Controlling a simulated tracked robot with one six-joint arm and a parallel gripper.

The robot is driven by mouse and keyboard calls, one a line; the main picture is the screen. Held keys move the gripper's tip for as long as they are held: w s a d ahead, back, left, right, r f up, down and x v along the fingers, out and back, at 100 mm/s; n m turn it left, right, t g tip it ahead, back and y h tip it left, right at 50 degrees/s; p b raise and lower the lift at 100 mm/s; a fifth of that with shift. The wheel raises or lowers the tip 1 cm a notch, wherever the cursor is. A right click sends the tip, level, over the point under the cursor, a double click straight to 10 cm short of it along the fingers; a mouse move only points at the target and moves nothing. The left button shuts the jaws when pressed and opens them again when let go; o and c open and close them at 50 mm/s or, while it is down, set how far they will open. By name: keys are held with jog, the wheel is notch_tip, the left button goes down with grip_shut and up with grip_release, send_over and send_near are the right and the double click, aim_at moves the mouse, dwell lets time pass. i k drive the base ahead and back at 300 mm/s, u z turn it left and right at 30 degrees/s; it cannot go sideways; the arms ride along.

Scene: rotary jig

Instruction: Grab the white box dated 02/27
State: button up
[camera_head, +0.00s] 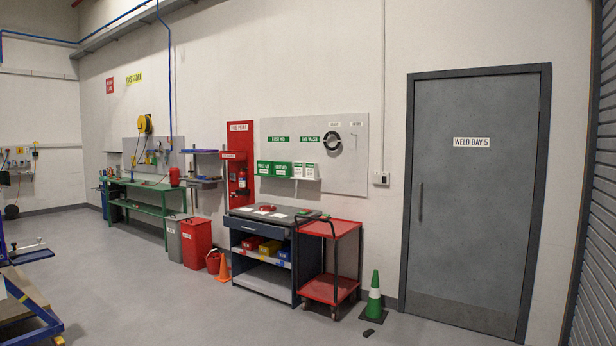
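My gripper is not in view.
A dark workbench (262,222) with coloured bins stands below the shelf, with a red trolley (330,288) at its right. A green cone (374,299) stands near the grey door (470,200). A blue-framed table edge (35,315) is at lower left. The middle floor is clear.

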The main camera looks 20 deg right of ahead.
aim_at(299, 167)
jog(key=u, duration=0.05)
jog(key=i, duration=3.6)
jog(key=z, duration=0.05)
jog(key=i, duration=1.7)
jog(key=z, duration=0.2)
